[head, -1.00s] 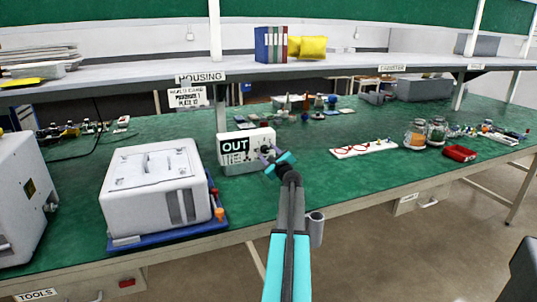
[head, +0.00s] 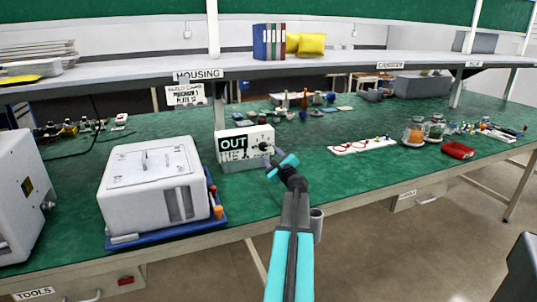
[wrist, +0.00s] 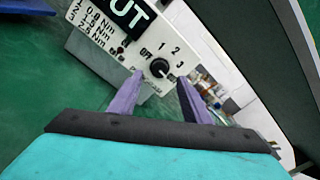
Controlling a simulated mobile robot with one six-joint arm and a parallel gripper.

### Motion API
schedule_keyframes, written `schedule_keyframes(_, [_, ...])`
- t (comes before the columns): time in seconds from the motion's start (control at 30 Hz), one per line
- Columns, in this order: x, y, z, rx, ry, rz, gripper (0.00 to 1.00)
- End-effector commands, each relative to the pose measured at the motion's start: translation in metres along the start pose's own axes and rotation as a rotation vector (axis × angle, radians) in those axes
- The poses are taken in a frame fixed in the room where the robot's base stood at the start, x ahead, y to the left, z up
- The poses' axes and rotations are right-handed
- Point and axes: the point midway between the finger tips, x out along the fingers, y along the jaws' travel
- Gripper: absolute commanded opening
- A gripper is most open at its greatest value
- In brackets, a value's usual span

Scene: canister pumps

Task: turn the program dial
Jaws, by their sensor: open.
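The program dial (wrist: 159,68) is a black round knob on the white front panel of a box. The marks OFF, 1, 2 and 3 surround it in the wrist view. The white box (head: 232,157) stands on the green bench and carries a black OUT sign (head: 233,142). In the head view the dial (head: 263,146) sits at the panel's right side. My gripper (wrist: 160,88) is open, with its two purple fingers pointing at the panel. The fingertips are just below the dial in the wrist view, one to each side. I cannot tell whether they touch the panel.
A white machine (head: 152,185) on a blue tray stands left of the box, near the bench's front edge. Green bench surface is free between.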

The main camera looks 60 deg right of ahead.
Motion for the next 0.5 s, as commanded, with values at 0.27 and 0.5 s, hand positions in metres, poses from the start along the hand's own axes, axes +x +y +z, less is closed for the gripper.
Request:
schedule_keyframes(0.27, [-0.032, 0.0, 0.0, 0.0, 0.001, -0.002, 0.44])
schedule_keyframes(0.5, [-0.058, 0.0, 0.0, 0.001, 0.001, -0.001, 0.44])
